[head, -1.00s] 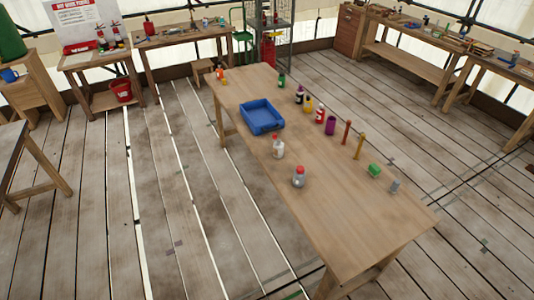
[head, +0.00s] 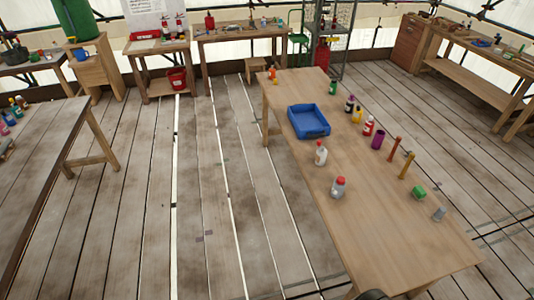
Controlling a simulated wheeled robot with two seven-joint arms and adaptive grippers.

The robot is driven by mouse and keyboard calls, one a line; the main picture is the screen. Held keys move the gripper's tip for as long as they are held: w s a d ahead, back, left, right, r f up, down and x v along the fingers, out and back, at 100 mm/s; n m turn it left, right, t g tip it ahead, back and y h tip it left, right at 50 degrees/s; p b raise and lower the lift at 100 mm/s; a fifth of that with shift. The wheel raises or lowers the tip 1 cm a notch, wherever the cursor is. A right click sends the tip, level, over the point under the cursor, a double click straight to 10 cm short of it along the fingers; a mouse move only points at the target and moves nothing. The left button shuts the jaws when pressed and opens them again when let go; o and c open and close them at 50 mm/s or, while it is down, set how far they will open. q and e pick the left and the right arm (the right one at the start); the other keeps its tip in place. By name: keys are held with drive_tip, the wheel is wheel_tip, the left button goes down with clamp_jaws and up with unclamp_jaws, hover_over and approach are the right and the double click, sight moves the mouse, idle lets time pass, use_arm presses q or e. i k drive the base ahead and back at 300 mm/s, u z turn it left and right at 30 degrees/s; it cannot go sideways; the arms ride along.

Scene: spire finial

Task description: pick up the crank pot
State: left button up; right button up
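A dark pot-like thing (head: 14,52) stands on a table at the far left back in the head view. It may be the crank pot, but it is small and I cannot make out a crank. Neither of my grippers can be made out in the head view.
A red bucket (head: 177,79) is at the back. Open plank floor lies between.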

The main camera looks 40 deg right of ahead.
sight(320, 158)
drive_tip(key=u, duration=0.2)
drive_tip(key=i, duration=1.75)
drive_tip(key=z, duration=2.25)
